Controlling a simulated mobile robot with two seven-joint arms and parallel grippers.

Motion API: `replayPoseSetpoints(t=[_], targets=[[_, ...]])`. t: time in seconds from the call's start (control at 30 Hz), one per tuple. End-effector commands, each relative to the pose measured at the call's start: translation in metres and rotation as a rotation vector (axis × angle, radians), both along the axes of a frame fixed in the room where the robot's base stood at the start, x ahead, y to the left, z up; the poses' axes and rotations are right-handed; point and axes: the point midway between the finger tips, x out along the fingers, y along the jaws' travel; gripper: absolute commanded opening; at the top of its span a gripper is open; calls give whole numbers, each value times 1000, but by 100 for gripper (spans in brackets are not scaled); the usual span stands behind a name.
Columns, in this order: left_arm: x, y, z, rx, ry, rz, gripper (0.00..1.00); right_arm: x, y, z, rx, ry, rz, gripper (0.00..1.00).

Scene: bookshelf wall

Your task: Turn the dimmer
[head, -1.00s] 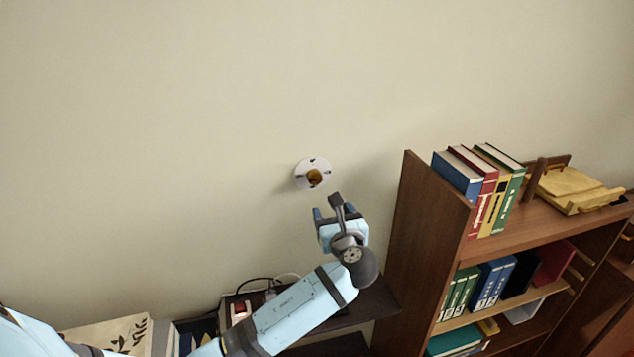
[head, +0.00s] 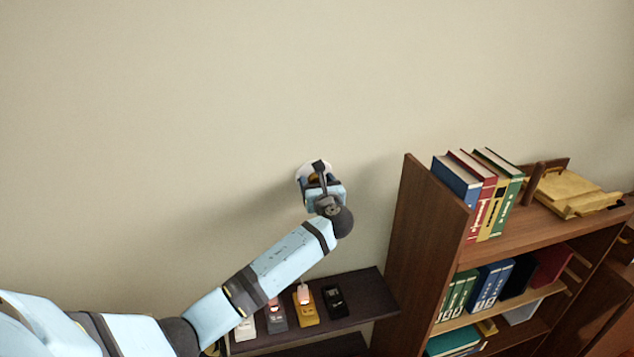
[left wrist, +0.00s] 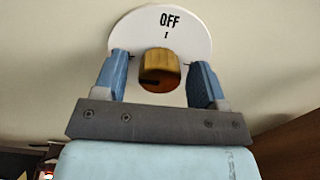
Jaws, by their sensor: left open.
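The dimmer is a round white plate (left wrist: 190,28) on the wall, marked "OFF" at its top, with a brownish-gold knob (left wrist: 159,67) at its middle. In the left wrist view, my left gripper (left wrist: 160,75) is open, with one blue finger on each side of the knob. A gap shows between the knob and each finger. My right gripper is not in view.
A tall wooden bookshelf (head: 405,250) with books stands to the right. Below my left arm is a dark low shelf (head: 365,300) with several small switch-like devices, one of them yellow (head: 305,312). The wall around the dimmer is bare.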

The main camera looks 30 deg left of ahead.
Motion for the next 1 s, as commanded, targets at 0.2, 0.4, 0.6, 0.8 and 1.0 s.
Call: replayPoseSetpoints(t=[0.2,0.4,0.6,0.8,1.0], targets=[[1,1,0,0,0,0,65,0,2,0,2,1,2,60],[0,1,0,-1,1,0,28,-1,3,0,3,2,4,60],[0,0,-1,-2,-1,0,16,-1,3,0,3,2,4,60],[0,1,-1,-27,-28,1,16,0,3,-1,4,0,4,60],[0,0,-2,-98,-110,1,16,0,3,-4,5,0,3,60]])
